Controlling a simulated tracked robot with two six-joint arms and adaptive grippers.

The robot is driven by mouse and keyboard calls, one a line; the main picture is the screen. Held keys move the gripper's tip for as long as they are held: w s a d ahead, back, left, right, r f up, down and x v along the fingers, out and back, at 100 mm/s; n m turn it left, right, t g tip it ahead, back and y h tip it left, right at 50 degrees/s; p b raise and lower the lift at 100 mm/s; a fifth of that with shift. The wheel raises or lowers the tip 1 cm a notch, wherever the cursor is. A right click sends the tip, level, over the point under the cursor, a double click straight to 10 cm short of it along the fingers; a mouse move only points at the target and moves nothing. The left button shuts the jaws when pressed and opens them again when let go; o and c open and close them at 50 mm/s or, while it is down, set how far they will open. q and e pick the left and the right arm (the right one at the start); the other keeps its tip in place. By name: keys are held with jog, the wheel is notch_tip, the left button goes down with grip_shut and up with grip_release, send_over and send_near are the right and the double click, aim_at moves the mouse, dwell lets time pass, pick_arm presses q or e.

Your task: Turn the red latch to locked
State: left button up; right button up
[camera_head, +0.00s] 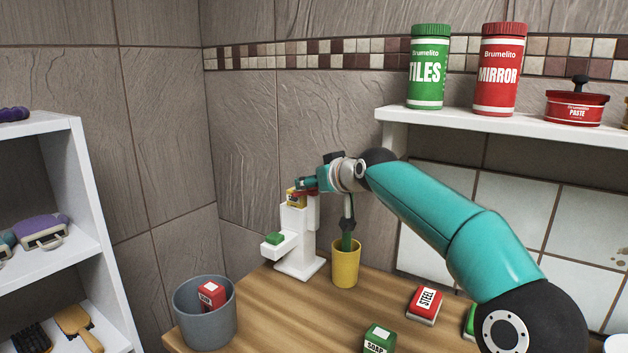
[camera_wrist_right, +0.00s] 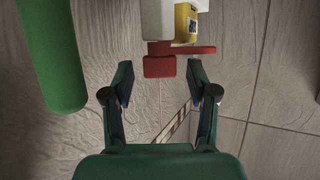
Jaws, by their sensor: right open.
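The red latch (camera_wrist_right: 159,66) shows in the right wrist view as a red block with a red bar reaching right, below a white part and a yellow box (camera_wrist_right: 186,22). In the head view, the latch (camera_head: 304,184) is a small red piece at the top of the white stand (camera_head: 297,250), partly hidden by my gripper. My right gripper (camera_wrist_right: 160,78) is open, its fingertips on either side of the red block's lower end. I cannot tell whether they touch it. In the head view, this gripper (camera_head: 310,183) reaches the stand from the right. My left gripper is out of view.
A yellow cup (camera_head: 346,265) holding a green-ended item stands right of the stand. A grey bin (camera_head: 205,325) with a red box is at front left. Red (camera_head: 425,305) and green (camera_head: 379,340) boxes lie on the wooden table. A white shelf (camera_head: 480,124) hangs behind my arm.

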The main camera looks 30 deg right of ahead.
jog(key=shift+w+f, duration=0.2)
jog(key=shift+w, duration=0.35)
grip_shut()
